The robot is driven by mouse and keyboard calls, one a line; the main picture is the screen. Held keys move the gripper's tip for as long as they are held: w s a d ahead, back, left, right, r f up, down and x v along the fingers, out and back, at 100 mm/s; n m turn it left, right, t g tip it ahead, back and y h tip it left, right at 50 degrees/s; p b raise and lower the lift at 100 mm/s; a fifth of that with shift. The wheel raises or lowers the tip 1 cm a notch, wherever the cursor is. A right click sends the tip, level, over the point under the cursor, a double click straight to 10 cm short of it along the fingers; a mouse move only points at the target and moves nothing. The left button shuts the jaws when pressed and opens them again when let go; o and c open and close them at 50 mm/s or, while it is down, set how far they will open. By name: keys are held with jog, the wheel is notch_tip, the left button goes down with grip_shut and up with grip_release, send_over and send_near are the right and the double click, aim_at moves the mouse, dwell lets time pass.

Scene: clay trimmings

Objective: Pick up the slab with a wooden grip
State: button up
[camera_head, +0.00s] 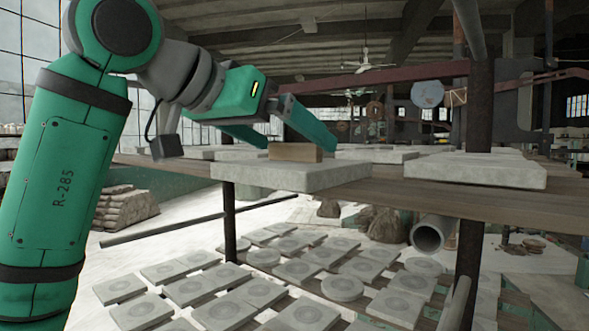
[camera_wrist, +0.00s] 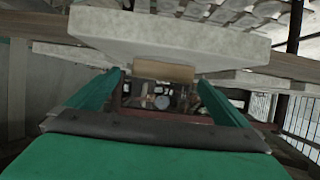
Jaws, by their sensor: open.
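The slab (camera_head: 290,177) is a pale grey, flat block lying on a wooden shelf. A brown wooden grip (camera_head: 295,152) stands up from its top. My green gripper (camera_head: 300,144) is open above the slab, with one finger to each side of the grip in the picture. In the wrist view, the slab (camera_wrist: 180,35) appears upside down at the top, and its grip (camera_wrist: 164,71) shows between the tips of my open gripper (camera_wrist: 160,80). There is space on both sides of the grip. I cannot tell how far down the fingertips reach beside it.
The wooden shelf (camera_head: 400,195) holds another grey slab (camera_head: 475,170) to the right and more slabs behind. Many square and round tiles lie below. A pipe (camera_head: 434,234) sits under the shelf.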

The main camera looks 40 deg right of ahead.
aim_at(294, 144)
jog(key=x, duration=0.3)
jog(key=shift+w+f, duration=0.1)
jog(key=shift+w, duration=0.1)
jog(key=c, duration=1.8)
jog(key=shift+c, duration=0.7)
